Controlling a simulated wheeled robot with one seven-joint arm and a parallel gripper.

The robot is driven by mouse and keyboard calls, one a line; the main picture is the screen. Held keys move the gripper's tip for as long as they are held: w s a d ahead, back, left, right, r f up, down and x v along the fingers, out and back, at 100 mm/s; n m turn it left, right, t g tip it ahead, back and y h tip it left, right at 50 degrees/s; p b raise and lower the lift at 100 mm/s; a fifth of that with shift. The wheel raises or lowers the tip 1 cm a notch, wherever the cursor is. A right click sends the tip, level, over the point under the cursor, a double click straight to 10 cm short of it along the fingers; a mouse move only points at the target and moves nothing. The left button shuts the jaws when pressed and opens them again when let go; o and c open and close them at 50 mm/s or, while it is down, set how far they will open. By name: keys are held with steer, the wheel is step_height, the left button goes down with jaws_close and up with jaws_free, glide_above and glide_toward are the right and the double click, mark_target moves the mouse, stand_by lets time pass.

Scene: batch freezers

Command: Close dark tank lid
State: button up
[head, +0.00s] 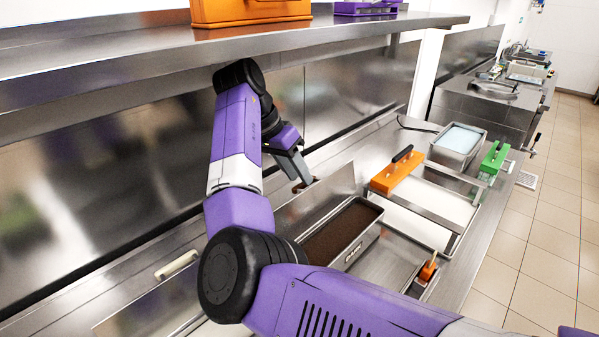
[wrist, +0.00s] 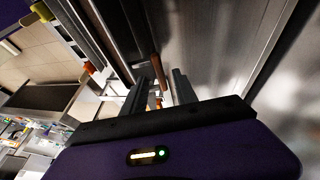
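The dark tank (head: 372,209) is an open steel tub with dark brown contents, in the middle of the counter in the head view. Its lid (head: 318,201) is a steel panel raised upright along the tank's back-left side. My gripper (head: 302,184) is behind the top of the raised lid, pointing down. In the wrist view my gripper (wrist: 160,92) has its two fingers apart. A brown bar, apparently a handle (wrist: 156,68), shows beyond and between the fingers. Whether the fingers touch it or the lid, I cannot tell. My arm hides the tank's near-left end.
A white tank with an orange handle block (head: 397,172) lies to the right, with a steel bin (head: 458,145) and green handle (head: 494,158) beyond. A steel shelf (head: 160,58) overhangs; the wall is close behind.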

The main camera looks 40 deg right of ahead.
steer(key=shift+x, duration=0.9)
steer(key=shift+c, duration=0.2)
jaws_close()
stand_by(0.7)
